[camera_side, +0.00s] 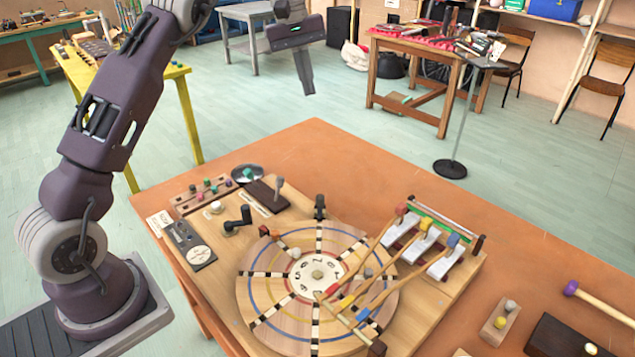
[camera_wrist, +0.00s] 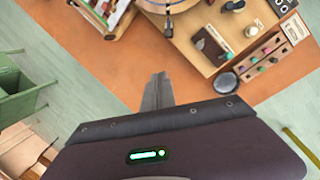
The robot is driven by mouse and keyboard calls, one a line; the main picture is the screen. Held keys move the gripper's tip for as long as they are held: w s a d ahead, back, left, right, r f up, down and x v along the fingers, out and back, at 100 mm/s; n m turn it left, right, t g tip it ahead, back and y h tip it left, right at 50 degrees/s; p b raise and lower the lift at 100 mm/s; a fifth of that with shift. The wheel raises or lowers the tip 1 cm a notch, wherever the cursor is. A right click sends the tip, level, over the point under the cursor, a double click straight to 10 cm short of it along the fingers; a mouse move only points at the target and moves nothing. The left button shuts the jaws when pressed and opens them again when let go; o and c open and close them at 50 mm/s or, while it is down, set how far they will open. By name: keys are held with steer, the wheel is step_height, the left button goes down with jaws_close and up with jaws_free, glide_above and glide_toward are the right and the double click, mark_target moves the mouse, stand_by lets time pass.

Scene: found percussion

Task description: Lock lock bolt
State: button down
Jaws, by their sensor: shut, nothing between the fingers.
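My gripper (camera_side: 308,90) is high above the floor behind the orange table, fingers pointing down, shut and empty. In the wrist view its fingers (camera_wrist: 160,80) are closed together, apart from everything. A dark brown block with a grey upright lever (camera_side: 268,195) sits at the back of the wooden board; it also shows in the wrist view (camera_wrist: 208,47). A small black upright fitting (camera_side: 320,207) stands at the rim of the round wooden wheel (camera_side: 262,290). Which of these is the lock bolt I cannot tell for sure. Nothing touches my gripper.
A black crank (camera_side: 238,221) stands left of the wheel. The table's back right is clear.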

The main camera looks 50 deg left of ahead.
mark_target(320, 206)
step_height(320, 206, down, 14)
steer(key=w+g, duration=0.2)
steer(key=shift+a+g, duration=0.3)
steer(key=shift+a, duration=0.05)
steer(key=shift+w, duration=0.1)
steer(key=s+d+f, duration=0.3)
steer(key=d+f, duration=0.2)
steer(key=f, duration=0.4)
steer(key=shift+s+d+f, duration=0.15)
steer(key=shift+s+f, duration=0.1)
